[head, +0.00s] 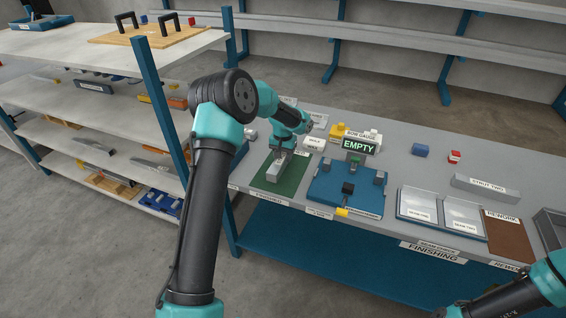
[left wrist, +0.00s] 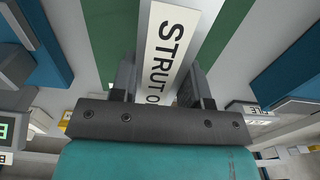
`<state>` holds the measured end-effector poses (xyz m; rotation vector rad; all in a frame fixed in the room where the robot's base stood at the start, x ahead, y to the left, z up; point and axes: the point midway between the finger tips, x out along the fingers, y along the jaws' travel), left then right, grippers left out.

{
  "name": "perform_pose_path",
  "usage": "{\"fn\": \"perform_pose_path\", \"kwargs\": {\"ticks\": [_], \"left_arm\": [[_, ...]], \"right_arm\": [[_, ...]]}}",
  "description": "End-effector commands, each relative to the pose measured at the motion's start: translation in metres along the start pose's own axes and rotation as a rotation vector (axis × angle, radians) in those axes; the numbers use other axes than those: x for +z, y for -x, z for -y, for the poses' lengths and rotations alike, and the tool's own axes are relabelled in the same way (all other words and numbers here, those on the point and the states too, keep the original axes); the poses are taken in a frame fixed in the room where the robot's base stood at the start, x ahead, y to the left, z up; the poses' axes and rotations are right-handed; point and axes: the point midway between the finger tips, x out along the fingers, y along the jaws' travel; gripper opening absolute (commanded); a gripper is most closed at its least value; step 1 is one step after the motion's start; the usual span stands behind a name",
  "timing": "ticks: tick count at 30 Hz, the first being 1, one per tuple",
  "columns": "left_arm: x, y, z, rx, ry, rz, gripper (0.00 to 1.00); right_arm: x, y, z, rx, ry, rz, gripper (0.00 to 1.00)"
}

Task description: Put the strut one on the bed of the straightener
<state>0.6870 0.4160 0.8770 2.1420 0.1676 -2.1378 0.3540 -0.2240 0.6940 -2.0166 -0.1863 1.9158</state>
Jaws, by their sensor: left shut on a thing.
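Strut one, a grey bar (head: 274,176) with a white label, is at the green mat on the left part of the bench. In the left wrist view its label (left wrist: 172,45) reads "STRUT O", the rest hidden by the gripper. My left gripper (head: 283,153) is shut on the strut from above; its fingers (left wrist: 160,88) stand on both sides of it. I cannot tell whether the strut touches the mat. The straightener appears to be the blue fixture (head: 327,202) right of the mat, with an "EMPTY" sign (head: 358,146); its bed looks bare. My right gripper is out of view.
The green mat (head: 293,178) lies left of the blue fixture. Strut two (head: 485,188) lies at the right back. Two seam trays (head: 417,205), a brown rework mat (head: 508,238) and a yellow gauge (head: 338,131) also stand on the bench. A blue shelf post (head: 163,110) is left of my arm.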

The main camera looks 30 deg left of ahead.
Motion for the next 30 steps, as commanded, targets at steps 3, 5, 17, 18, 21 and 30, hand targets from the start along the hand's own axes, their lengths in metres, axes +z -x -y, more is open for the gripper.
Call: {"fn": "perform_pose_path", "kwargs": {"ticks": [3,5,17,18,21,30], "left_arm": [[-0.002,0.000,0.001,0.000,0.000,0.000,0.10],[-0.002,0.000,0.001,0.000,0.000,0.000,0.10],[-0.001,-0.025,0.000,0.001,-0.001,0.003,0.10],[-0.001,-0.029,0.000,0.001,-0.001,0.002,0.10],[-0.001,-0.035,0.001,0.000,0.000,0.001,0.10],[-0.002,-0.036,0.001,0.000,0.000,0.000,0.10]], "right_arm": [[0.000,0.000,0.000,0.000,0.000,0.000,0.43],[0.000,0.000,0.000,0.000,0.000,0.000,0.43],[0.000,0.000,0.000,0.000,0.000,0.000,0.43],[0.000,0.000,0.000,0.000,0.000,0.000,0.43],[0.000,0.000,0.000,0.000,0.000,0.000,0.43],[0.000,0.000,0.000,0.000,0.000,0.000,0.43]]}}
